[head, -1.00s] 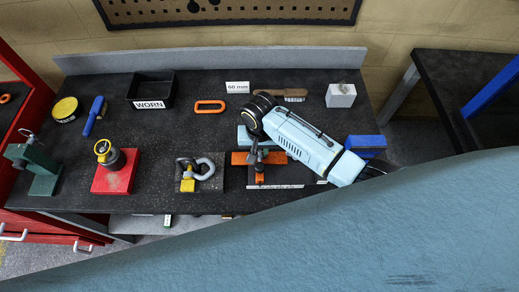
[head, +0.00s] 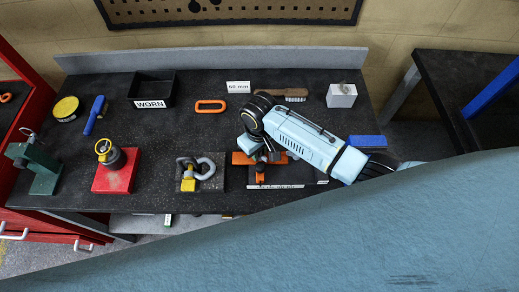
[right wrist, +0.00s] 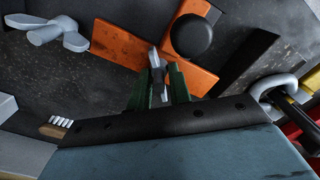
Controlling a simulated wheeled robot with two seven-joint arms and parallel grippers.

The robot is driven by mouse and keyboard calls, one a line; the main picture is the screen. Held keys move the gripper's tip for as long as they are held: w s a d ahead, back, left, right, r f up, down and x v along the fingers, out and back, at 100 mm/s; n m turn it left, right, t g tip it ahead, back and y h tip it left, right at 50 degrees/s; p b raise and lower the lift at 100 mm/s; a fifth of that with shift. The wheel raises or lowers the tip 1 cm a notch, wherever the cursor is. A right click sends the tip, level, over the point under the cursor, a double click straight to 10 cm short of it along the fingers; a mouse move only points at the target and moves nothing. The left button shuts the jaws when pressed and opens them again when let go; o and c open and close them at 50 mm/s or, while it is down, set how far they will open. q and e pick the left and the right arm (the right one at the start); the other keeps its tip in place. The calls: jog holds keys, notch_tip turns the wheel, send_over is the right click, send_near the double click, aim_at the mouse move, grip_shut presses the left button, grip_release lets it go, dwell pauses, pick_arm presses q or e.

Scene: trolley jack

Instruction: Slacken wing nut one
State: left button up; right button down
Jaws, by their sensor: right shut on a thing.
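An orange clamp fixture (head: 241,158) stands on a dark plate at the front middle-right of the bench. In the right wrist view its orange bar (right wrist: 112,50) and a round black knob (right wrist: 192,35) show close up. My right gripper (head: 268,157) is down at the fixture, mostly covered by my own wrist in the head view. In the right wrist view its green fingers (right wrist: 158,82) are shut on a grey wing nut (right wrist: 156,62), held by its wing. Another pale grey wing nut (right wrist: 60,33) shows at upper left. I cannot read which is number one. My left gripper is not in view.
A grey shackle (head: 205,168) sits left of the fixture, a red block (head: 115,175) further left. Behind are a black WORN bin (head: 152,90), an orange ring (head: 210,106) and a brush (head: 282,92). A blue block (head: 368,142) lies right, near my arm.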

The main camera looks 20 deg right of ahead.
jog(key=shift+n, duration=1.3)
jog(key=c, duration=1.3)
grip_release()
jog(key=shift+s+a+f, duration=0.1)
jog(key=shift+s+a, duration=0.05)
